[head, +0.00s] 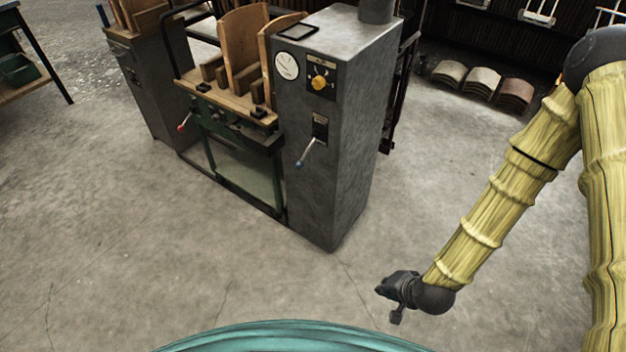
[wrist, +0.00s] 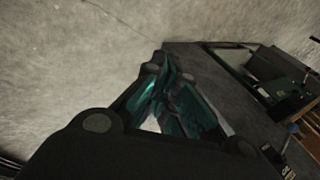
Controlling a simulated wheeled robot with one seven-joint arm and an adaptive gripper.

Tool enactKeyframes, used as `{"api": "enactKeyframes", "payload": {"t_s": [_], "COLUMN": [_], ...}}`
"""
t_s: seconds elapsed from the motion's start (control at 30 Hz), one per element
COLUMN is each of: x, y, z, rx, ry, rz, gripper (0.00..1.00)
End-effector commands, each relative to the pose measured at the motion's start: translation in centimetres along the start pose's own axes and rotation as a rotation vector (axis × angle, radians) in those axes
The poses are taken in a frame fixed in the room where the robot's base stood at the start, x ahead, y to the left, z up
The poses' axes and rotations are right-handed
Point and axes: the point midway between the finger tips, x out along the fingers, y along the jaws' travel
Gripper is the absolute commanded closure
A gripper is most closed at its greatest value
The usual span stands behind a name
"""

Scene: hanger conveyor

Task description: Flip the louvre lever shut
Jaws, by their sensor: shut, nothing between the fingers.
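A lever with a blue knob (head: 305,153) is on the front of the grey cabinet (head: 345,150), below a dark switch plate. It hangs down and slants left. The blue knob also shows at the right edge of the wrist view (wrist: 292,128). A second lever with a red knob (head: 182,127) is on the bench left of the cabinet. No readable label shows which is the louvre lever. My gripper (head: 384,289) is in front of the cabinet and to its right, apart from both levers. In the wrist view its fingers (wrist: 164,70) are together and empty.
A round gauge (head: 287,66) and a yellow knob (head: 319,83) are above the blue lever. The wooden-topped bench (head: 225,97) carries upright curved boards. Several curved stacks (head: 482,82) lie on the floor behind right. The concrete floor (head: 150,240) in front is clear.

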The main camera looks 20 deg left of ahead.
Motion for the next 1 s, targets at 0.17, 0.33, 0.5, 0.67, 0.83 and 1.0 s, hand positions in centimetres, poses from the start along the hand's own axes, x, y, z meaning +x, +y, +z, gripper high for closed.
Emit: {"api": "enactKeyframes", "payload": {"t_s": [0.17,0.33,0.5,0.67,0.83,1.0], "x": [4.9,7.3,8.7,8.9,8.1,7.0], "y": [-5.3,-11.1,-16.8,-22.0,-26.6,-29.3], "z": [-2.7,-5.3,-7.7,-9.9,-11.8,-12.7], "rx": [0.141,0.275,0.403,0.517,0.614,0.667], "ry": [0.047,0.067,0.063,0.038,-0.001,-0.034], "rz": [-0.160,-0.319,-0.481,-0.635,-0.771,-0.851], "gripper": [1.00,1.00,1.00,1.00,1.00,1.00]}}
